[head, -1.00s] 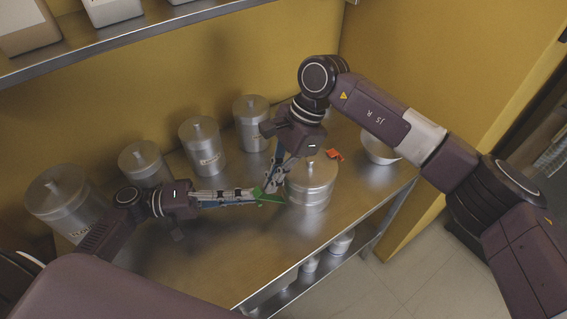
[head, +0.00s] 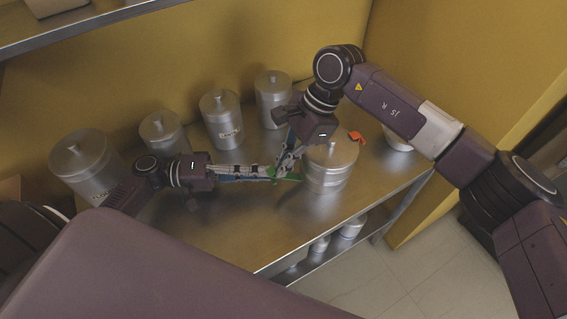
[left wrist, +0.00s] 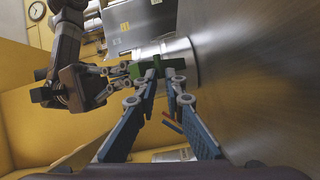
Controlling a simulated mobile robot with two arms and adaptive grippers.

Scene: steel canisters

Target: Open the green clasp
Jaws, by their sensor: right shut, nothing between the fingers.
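The green clasp (head: 291,178) is on the left side of a steel canister (head: 328,168) with a knobbed lid. In the left wrist view the clasp (left wrist: 172,63) is at the tips of my left gripper (left wrist: 166,73), and I cannot tell whether the fingers pinch it. My left gripper (head: 272,175) reaches in from the left, close to the clasp. My right gripper (head: 282,170) comes down from above, shut and empty, its tips next to the clasp and my left fingertips. The fingers hide part of the clasp. An orange piece (head: 357,137) shows at the canister's back right.
Several lidded steel canisters, such as the one at far left (head: 88,167), stand along the yellow wall. The steel table (head: 235,235) is bare in front. A shelf (head: 90,28) hangs above.

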